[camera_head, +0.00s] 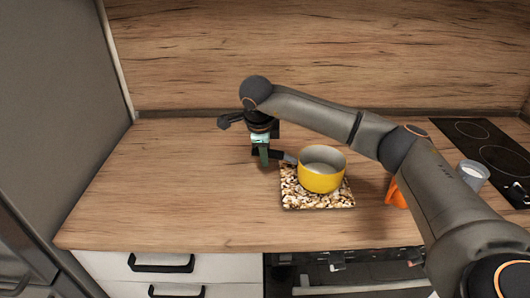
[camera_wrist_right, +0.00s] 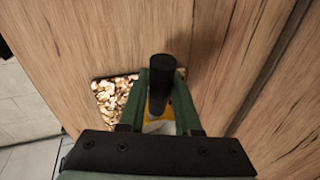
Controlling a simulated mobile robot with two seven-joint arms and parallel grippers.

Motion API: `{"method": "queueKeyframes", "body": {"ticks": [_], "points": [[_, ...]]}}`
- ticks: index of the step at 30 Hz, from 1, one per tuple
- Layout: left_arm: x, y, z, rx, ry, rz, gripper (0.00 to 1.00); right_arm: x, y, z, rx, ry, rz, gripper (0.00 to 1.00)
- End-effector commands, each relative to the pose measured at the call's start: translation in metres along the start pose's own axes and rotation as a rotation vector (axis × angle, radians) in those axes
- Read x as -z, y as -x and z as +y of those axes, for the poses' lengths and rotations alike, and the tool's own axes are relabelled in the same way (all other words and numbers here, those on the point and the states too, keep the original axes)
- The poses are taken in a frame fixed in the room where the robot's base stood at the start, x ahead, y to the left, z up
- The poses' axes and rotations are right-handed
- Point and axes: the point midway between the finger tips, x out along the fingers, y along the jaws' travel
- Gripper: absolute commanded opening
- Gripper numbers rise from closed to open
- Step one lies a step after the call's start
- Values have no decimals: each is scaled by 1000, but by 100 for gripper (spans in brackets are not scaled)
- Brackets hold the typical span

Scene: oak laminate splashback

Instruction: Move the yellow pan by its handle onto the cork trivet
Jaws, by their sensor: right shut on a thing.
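The yellow pan (camera_head: 321,178) is upright on or just above the cork trivet (camera_head: 318,204), a square with a speckled cream and brown top. Its dark handle (camera_head: 283,156) points left. My right gripper (camera_head: 264,157) is shut on the handle, left of the pan. In the right wrist view the dark handle (camera_wrist_right: 159,84) stands between the two green fingers (camera_wrist_right: 160,95), and the trivet (camera_wrist_right: 112,97) shows beyond them at the left. A sliver of the yellow pan shows low between the fingers, mostly hidden. My left gripper is not in view.
A dark hob (camera_head: 485,150) lies at the right. A grey cup (camera_head: 472,174) and an orange thing (camera_head: 397,194), partly hidden by my right arm, stand right of the pan. The wooden counter (camera_head: 180,185) is clear at the left. A wooden splashback (camera_head: 320,50) rises behind.

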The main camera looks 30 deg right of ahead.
Motion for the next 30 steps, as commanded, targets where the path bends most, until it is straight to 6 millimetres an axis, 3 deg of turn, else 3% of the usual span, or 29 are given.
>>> {"method": "queueKeyframes", "body": {"ticks": [13,14,15,23,30], "points": [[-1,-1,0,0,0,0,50,0,-2,0,3,0,0,0],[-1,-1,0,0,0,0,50,0,-2,0,3,0,0,33],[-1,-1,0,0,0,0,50,0,-2,0,3,-1,0,38],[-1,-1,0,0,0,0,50,0,-3,1,1,0,0,67],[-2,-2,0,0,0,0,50,0,-4,2,-2,0,1,67]]}}
